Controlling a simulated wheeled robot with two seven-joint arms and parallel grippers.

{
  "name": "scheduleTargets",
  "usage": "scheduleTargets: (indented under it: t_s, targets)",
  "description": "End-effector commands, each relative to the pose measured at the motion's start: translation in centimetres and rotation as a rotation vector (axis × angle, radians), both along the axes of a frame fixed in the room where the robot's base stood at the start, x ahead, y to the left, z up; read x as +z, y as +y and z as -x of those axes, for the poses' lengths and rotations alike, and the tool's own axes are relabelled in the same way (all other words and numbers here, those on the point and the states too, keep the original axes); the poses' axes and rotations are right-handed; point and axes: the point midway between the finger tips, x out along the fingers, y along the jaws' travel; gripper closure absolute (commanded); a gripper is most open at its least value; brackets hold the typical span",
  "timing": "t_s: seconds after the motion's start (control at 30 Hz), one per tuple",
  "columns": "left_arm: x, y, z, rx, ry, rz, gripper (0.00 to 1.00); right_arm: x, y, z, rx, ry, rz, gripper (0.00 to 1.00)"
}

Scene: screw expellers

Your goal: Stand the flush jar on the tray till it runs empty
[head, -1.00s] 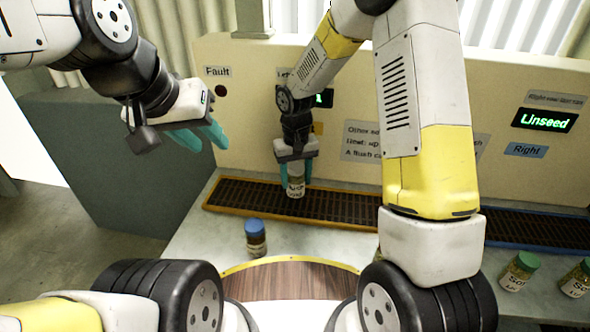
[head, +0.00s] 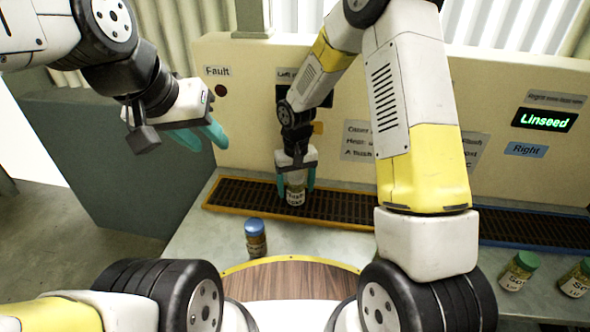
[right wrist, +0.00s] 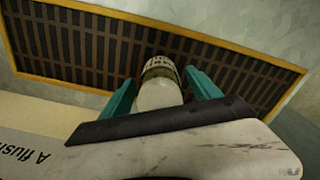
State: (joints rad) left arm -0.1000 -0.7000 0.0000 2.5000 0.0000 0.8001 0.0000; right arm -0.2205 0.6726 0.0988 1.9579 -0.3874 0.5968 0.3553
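A pale-topped jar (head: 296,198) stands upright on the dark slatted tray with an orange rim (head: 345,220), at its left part. Its label is too small to read surely, so I cannot confirm it is the flush jar. My right gripper (head: 297,186) is over the jar, with a teal finger on each side and slim gaps showing. In the right wrist view, the jar (right wrist: 160,88) sits between the spread fingers above the orange-rimmed tray (right wrist: 60,45). My left gripper (head: 200,137) is open and empty, in the air at the left.
A blue-lidded jar (head: 256,238) stands on the grey bench before the tray. The panel has a dark Fault lamp (head: 221,91) and a lit "Linseed" display (head: 544,120).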

Motion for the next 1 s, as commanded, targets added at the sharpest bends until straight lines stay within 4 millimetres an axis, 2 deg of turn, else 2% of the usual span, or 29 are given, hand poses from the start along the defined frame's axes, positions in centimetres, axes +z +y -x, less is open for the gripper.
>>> scheduleTargets:
  t_s: [0.2,0.33,0.7,0.83,1.0]
  targets:
    - [0.0,0.0,0.0,0.0,0.0,0.0,0.64,0.1,0.0,0.0,0.0,0.0,0.0,0.28]
    - [0.0,0.0,0.0,0.0,0.0,0.0,0.64,1.2,0.0,-0.1,0.0,-0.003,0.0,0.28]
    - [0.0,0.0,0.0,0.0,0.0,0.0,0.64,8.9,0.0,-0.1,-0.001,-0.005,0.0,0.28]
    - [0.0,0.0,0.0,0.0,0.0,0.0,0.64,10.9,0.0,-0.1,0.0,-0.003,-0.001,0.28]
    - [0.0,0.0,0.0,0.0,0.0,0.0,0.64,12.4,-0.1,0.0,-0.001,-0.005,-0.001,0.28]
